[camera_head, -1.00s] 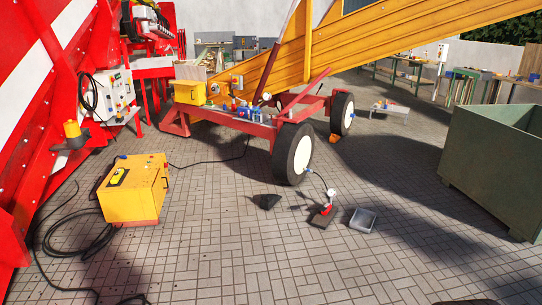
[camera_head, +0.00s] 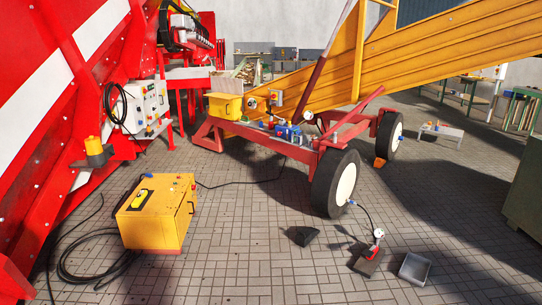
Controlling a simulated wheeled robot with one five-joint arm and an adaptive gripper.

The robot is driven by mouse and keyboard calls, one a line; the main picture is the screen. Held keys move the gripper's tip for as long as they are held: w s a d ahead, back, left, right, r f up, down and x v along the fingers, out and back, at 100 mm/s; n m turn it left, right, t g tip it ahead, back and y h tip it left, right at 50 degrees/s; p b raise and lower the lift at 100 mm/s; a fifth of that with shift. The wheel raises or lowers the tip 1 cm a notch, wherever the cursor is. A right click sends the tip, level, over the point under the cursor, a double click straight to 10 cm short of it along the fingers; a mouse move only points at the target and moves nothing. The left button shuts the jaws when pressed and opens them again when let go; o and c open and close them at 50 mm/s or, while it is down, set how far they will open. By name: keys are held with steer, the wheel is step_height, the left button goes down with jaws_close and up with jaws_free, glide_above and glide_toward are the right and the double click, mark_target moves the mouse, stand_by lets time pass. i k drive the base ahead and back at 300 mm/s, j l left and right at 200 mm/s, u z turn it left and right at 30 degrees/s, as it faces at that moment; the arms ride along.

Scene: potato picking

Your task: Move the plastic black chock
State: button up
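The black chock (camera_head: 302,236) is a small dark wedge lying on the paved floor, right of the yellow box and just in front of the near wheel (camera_head: 336,183) of the trailer. It stands apart from the wheel. An orange chock (camera_head: 380,162) sits on the floor against the farther wheel (camera_head: 390,134). My gripper is not in view.
A yellow control box (camera_head: 157,212) with black cables (camera_head: 100,268) stands at the left. A dark block with a red and white device (camera_head: 367,259) and a grey tray (camera_head: 414,268) lie right of the chock. A green bin (camera_head: 523,185) is at the right edge. The floor in front is mostly clear.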

mark_target(304, 236)
steer(key=i, duration=1.75)
steer(key=i+u, duration=0.2)
steer(key=i, duration=0.25)
steer(key=i+l+u, duration=0.25)
steer(key=i, duration=0.15)
steer(key=i+l+u, duration=0.2)
steer(key=i, duration=0.25)
steer(key=i+l+u, duration=0.2)
steer(key=i, duration=0.2)
steer(key=i+l+u, duration=0.95)
steer(key=k+l, duration=0.05)
steer(key=k, duration=0.05)
